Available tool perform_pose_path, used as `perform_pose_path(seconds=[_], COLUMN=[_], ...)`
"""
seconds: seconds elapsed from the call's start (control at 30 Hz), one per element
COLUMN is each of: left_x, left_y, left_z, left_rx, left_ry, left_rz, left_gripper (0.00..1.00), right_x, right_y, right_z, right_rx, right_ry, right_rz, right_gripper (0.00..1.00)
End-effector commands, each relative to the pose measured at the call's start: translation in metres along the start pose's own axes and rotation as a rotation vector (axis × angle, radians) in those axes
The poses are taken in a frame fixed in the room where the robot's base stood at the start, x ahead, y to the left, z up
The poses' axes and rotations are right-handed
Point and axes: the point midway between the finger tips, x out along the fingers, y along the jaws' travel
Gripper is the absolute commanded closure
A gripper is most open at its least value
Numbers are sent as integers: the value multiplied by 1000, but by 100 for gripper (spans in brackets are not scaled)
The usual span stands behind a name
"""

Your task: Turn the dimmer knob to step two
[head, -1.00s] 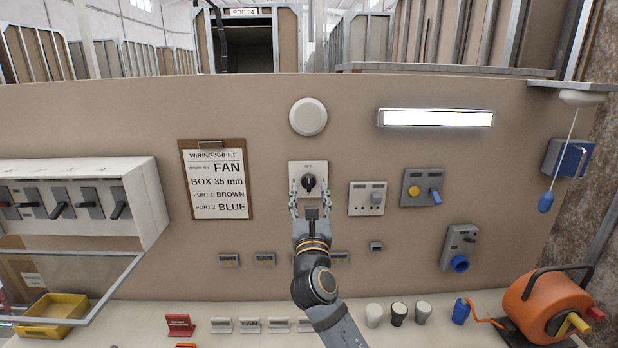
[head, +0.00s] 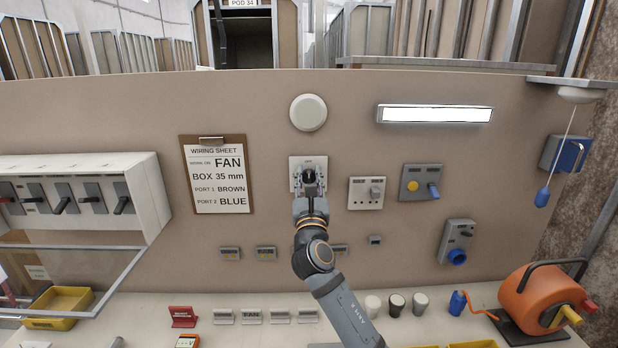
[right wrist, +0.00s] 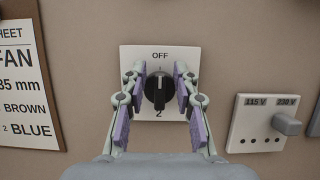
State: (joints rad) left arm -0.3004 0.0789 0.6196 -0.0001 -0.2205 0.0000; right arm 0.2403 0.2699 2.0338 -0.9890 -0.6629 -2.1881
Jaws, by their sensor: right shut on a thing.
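The black dimmer knob (right wrist: 158,86) sits on a square white plate on the panel, with OFF printed above it and a 2 below it. It also shows in the head view (head: 309,175). The bar of the knob stands about upright, and I cannot tell for sure which mark it points at. My right gripper (head: 309,183) is at the plate, with one padded finger on each side of the knob, shut on it. The fingers hide the left and right sides of the plate. My left gripper is not in view.
A socket plate (head: 366,193) is close on the right, with a grey switch box (head: 422,184) beyond it. A wiring sheet (head: 216,175) hangs on the left and a round white fitting (head: 308,113) is above. An orange reel (head: 531,298) stands on the bench at right.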

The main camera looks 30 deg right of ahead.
Motion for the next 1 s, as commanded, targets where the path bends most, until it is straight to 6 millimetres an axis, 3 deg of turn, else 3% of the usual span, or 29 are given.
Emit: perform_pose_path(seconds=[0.47, 1.0], left_x=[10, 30], left_y=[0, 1], left_z=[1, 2], left_rx=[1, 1], left_ry=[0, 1], left_rz=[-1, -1], left_gripper=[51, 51], right_x=[-1, -2], right_y=[-2, -6], right_z=[-3, -5], right_rx=[141, 604], right_ry=[2, 4], right_rz=[-60, -251], right_gripper=[100, 100])
